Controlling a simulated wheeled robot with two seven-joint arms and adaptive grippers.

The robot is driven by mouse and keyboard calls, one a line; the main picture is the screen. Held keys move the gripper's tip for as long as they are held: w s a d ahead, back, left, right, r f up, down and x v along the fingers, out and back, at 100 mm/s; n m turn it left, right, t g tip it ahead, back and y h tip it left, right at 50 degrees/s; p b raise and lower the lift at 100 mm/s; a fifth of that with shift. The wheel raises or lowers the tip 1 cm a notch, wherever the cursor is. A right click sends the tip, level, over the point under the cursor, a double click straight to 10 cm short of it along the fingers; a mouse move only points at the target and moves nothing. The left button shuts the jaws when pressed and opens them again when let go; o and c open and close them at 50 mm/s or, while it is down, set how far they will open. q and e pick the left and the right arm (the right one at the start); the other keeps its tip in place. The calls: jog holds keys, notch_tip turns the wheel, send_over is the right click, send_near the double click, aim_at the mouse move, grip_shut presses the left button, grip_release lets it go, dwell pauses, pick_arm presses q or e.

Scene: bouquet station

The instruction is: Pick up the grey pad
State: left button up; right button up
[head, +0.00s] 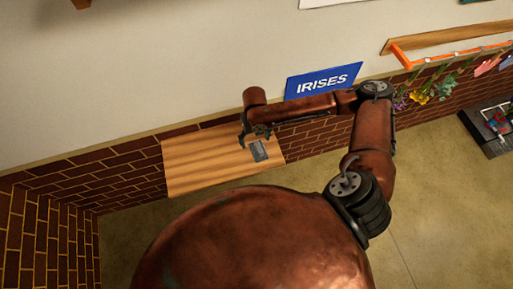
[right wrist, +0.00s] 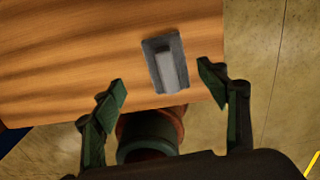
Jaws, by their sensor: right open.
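The grey pad (head: 258,151) lies on a wooden shelf (head: 200,165) below the blue sign, near the shelf's right end. In the right wrist view the grey pad (right wrist: 165,65) is a dark rectangle with a lighter raised bar along its middle. My right gripper (head: 256,138) is above the shelf, close to the pad. In the right wrist view its two green fingertips (right wrist: 164,85) are wide apart with nothing between them touching the pad. My left gripper is not in view.
A blue sign reading IRISES (head: 322,82) is on the wall above the shelf. Flowers (head: 420,92) hang from an orange rail (head: 450,55) at the right. A dark stand (head: 490,128) is on the floor at far right. The shelf's left part is bare.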

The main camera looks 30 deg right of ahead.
aim_at(259, 147)
jog(key=shift+s+d+f, duration=0.1)
jog(key=shift+s+f, duration=0.05)
jog(key=shift+f, duration=0.25)
jog(key=shift+s+d+f, duration=0.1)
jog(key=shift+f, duration=0.3)
jog(key=f, duration=0.2)
jog(key=s+f, duration=0.1)
jog(key=f, duration=0.1)
jog(key=shift+d+f, duration=0.15)
jog(key=shift+d, duration=0.05)
jog(key=shift+w+f, duration=0.15)
jog(key=shift+f, duration=0.15)
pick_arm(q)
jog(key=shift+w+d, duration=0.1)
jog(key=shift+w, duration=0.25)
pick_arm(e)
jog(key=shift+c, duration=0.5)
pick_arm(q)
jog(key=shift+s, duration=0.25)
pick_arm(e)
jog(key=c, duration=1.1)
